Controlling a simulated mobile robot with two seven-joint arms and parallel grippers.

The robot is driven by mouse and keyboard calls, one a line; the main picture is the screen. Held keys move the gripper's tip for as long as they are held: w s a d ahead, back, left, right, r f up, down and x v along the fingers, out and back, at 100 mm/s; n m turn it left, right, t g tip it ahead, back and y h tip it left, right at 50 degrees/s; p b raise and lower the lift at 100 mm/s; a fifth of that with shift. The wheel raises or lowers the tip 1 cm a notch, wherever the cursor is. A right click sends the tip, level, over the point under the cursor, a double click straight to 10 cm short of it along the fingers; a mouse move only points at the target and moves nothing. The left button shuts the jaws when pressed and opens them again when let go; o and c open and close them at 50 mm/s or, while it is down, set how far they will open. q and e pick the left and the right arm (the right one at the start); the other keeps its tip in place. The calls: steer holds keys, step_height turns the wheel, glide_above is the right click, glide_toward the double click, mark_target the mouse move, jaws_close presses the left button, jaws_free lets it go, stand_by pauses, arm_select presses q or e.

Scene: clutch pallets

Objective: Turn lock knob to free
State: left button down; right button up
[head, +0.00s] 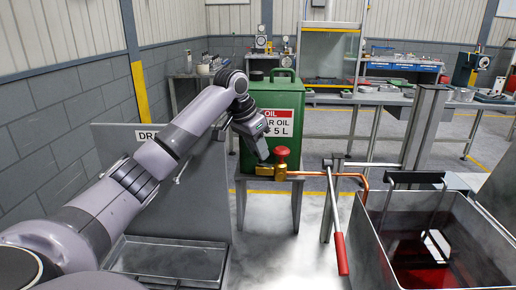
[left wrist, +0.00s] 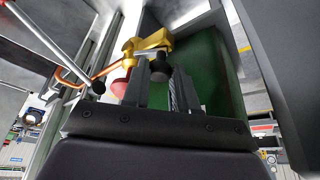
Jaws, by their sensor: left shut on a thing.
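A brass valve (head: 264,171) with a red knob (head: 281,153) on top sits on a stand in front of the green oil can (head: 306,125). My left gripper (head: 263,156) reaches down just left of the red knob. In the left wrist view, the two fingers of my left gripper (left wrist: 167,92) close around a small dark round knob (left wrist: 160,69) beside the brass valve body (left wrist: 150,42). The red knob (left wrist: 119,88) shows left of the fingers, outside them. The dark knob is hidden in the head view. My right gripper is out of view.
A lever with a red grip (head: 341,254) stands right of the stand. A copper pipe (head: 345,176) runs from the valve to an open metal tank (head: 372,243) holding red liquid. A grey panel and tray (head: 170,257) lie below my left arm.

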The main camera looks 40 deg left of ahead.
arm_select(q)
steer(key=shift+r+m, duration=0.1)
steer(key=shift+m, duration=0.5)
steer(key=c, duration=1.2)
jaws_free()
steer(key=shift+v, duration=3.6)
steer(key=shift+a, duration=0.15)
